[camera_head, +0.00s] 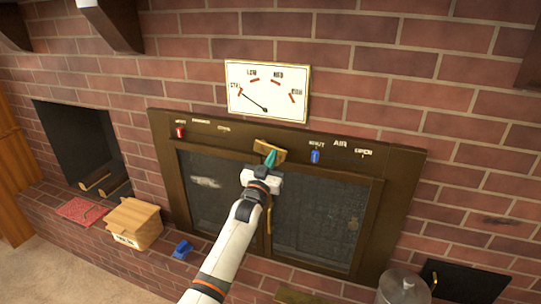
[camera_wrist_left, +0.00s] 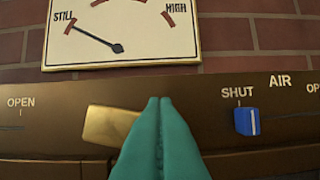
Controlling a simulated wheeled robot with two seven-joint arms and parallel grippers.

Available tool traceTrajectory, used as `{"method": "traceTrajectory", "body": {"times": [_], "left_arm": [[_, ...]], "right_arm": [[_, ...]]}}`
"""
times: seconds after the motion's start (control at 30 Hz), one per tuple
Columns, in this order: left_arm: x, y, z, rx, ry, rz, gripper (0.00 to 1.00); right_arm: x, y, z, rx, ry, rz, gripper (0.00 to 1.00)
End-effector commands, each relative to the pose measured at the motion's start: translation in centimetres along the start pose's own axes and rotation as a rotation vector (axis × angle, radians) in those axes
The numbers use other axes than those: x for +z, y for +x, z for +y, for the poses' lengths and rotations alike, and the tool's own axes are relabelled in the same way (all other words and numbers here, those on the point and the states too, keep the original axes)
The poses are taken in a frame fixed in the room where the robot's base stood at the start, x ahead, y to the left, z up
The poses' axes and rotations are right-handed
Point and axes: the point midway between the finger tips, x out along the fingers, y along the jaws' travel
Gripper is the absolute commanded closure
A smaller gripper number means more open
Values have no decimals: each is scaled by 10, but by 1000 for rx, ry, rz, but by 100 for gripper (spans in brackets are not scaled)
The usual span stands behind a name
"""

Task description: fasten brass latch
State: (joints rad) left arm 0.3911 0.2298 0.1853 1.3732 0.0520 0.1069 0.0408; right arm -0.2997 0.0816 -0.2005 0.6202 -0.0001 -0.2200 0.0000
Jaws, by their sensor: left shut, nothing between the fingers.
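The brass latch (camera_head: 267,148) is a gold bar at the top middle of the dark double-doored stove front. It lies slightly tilted across the frame above the seam of the doors. It also shows in the left wrist view (camera_wrist_left: 108,126), left of and partly behind my fingers. My left gripper (camera_head: 271,158) has teal fingers pressed together, with nothing between them. The fingertips (camera_wrist_left: 160,100) are in front of the latch's right part; I cannot tell whether they touch it. My right gripper is in neither view.
A blue slider (camera_head: 315,157) sits right of the latch, and a red slider (camera_head: 180,132) far left. A white dial plate (camera_head: 268,92) hangs above. A wooden box (camera_head: 134,222) and a blue object (camera_head: 182,249) stand on the brick ledge. A metal pot (camera_head: 403,288) stands at lower right.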

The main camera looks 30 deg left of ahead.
Motion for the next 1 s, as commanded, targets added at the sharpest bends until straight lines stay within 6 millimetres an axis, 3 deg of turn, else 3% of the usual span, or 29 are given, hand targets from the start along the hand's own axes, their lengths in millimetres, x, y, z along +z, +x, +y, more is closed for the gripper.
{"method": "traceTrajectory", "body": {"times": [0.4,1.0], "left_arm": [[-26,-9,2,-133,379,3,100],[-53,-18,19,-319,912,3,100]], "right_arm": [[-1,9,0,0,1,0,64],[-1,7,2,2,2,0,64]]}}
